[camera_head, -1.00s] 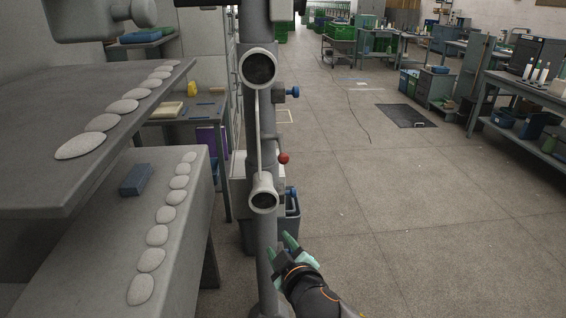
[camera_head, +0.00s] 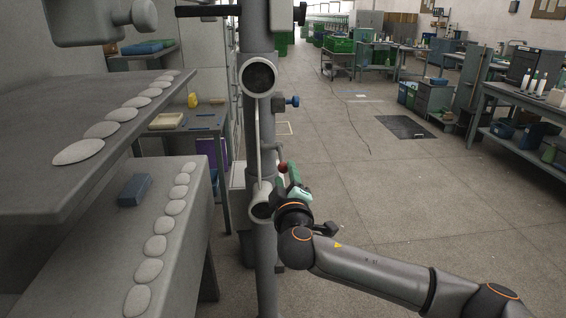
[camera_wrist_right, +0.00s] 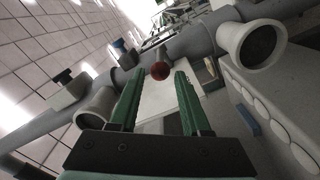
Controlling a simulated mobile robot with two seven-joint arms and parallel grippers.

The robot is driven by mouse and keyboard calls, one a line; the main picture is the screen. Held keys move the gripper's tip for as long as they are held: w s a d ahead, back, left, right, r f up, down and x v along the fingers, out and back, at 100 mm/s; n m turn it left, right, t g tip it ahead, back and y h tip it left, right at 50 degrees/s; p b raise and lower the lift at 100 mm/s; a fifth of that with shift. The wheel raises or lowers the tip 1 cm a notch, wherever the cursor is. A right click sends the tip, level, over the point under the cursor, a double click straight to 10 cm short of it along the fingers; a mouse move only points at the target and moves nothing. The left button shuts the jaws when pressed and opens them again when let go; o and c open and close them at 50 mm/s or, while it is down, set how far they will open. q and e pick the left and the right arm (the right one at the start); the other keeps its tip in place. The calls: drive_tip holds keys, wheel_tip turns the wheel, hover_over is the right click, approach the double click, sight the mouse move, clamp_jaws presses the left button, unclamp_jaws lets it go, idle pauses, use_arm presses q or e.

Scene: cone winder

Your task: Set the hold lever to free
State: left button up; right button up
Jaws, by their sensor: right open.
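The hold lever appears to be the short arm with a red ball knob (camera_head: 283,167) on the grey vertical post (camera_head: 262,140). In the right wrist view the red knob (camera_wrist_right: 159,71) shows between and just beyond the two green fingertips. My right gripper (camera_head: 288,179) is open and empty, right below and beside the knob in the head view. I cannot tell whether a finger touches the knob. My left gripper is not in view.
Two white, wide-mouthed fittings (camera_head: 258,76) sit on the post above and below the lever, joined by a thin rod. A blue knob (camera_head: 293,101) sticks out higher up. Grey shelves with white discs (camera_head: 78,151) stand at left.

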sight(281, 157)
drive_tip(key=shift+w, duration=3.15)
clamp_jaws()
